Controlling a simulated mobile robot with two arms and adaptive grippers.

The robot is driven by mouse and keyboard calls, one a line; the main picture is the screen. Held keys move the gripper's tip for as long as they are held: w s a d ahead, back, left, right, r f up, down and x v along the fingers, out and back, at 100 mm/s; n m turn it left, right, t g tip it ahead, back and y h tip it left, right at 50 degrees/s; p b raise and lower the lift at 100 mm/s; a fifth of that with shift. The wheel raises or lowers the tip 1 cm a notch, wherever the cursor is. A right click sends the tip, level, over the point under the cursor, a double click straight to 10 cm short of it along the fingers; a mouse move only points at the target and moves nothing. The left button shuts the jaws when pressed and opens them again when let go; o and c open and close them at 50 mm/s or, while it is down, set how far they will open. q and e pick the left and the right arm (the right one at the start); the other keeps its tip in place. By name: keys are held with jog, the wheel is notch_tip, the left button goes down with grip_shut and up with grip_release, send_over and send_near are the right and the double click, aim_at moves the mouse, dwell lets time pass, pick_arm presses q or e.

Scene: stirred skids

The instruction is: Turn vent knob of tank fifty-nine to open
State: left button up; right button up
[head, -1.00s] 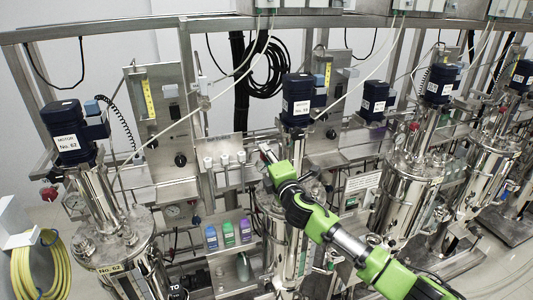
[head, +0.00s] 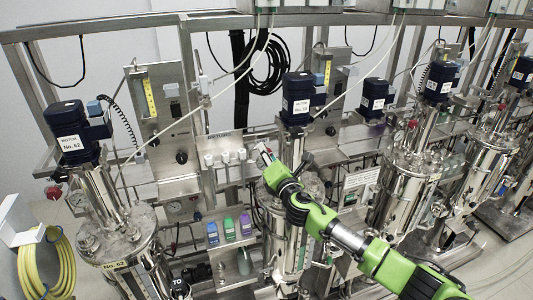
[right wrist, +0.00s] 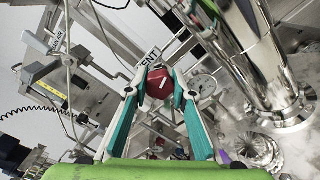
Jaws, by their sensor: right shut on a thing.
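In the right wrist view, a red vent knob (right wrist: 159,83) with a white mark on its face sits between the two fingertips of my right gripper (right wrist: 160,90), which is shut on it. A plate (right wrist: 149,57) reading "VENT", partly cut off by a finger, is just above the knob. In the head view my right gripper (head: 264,152) reaches the pipework beside the middle tank (head: 283,240), and the knob is hidden there. The motor (head: 297,98) over that tank has a white number label, too small to read surely. My left gripper is not in view.
Tank 62 (head: 130,245) stands at the left, and another steel tank (head: 403,190) to the right. A small gauge (right wrist: 202,86) and a steel column (right wrist: 255,60) are close right of the knob. Coloured bottles (head: 229,228) stand on a low shelf.

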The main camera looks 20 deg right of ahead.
jog(key=shift+f, duration=0.1)
jog(key=o, duration=1.1)
jog(key=shift+s, duration=0.15)
jog(key=s, duration=1.1)
jog(key=shift+s+d, duration=0.25)
jog(key=shift+s, duration=0.15)
jog(key=shift+f, duration=0.1)
